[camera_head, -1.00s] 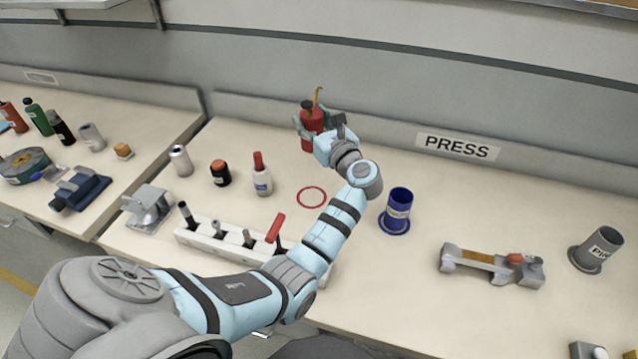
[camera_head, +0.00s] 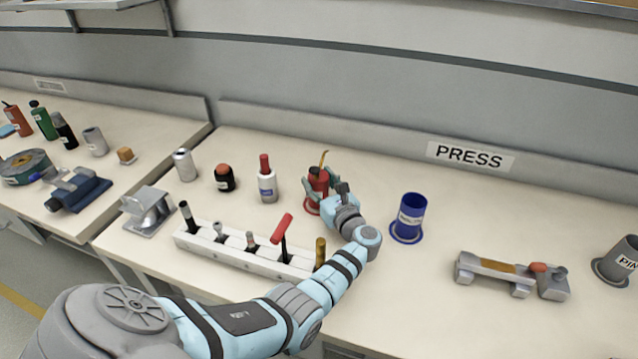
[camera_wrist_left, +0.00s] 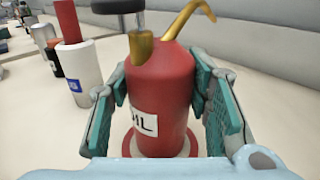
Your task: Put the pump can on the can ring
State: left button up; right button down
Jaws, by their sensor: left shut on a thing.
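The pump can (camera_head: 317,181) is red with a brass spout. My left gripper (camera_head: 320,185) is shut on its body, one finger on each side. In the left wrist view the can (camera_wrist_left: 165,90) stands about upright between the teal-padded fingers and shows part of a label. The can ring (camera_head: 307,207) is a thin red ring on the bench, mostly hidden behind the can and gripper. In the left wrist view its red edge (camera_wrist_left: 192,146) shows around the can's base. I cannot tell whether the base touches the bench. My right gripper is not in view.
A white bottle with a red top (camera_head: 267,182) stands just left of the can. A blue cup (camera_head: 411,215) on a blue ring stands to the right. A white tool rack (camera_head: 240,253) lies in front. Clear bench lies behind the can.

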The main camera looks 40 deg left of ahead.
pick_arm(q)
jog(key=o, duration=0.9)
jog(key=shift+f, duration=0.2)
jog(key=o, duration=0.5)
jog(key=shift+r, duration=0.1)
jog(key=shift+r+p, duration=0.4)
jog(key=p+v, duration=0.3)
jog(key=v, duration=0.8)
jog(key=shift+s+d+f, duration=0.1)
jog(key=shift+s+d, duration=0.05)
jog(key=shift+d, duration=0.15)
jog(key=shift+s+d, duration=0.1)
jog(key=shift+d, duration=0.1)
jog(key=shift+f, duration=0.1)
jog(key=shift+p, duration=0.3)
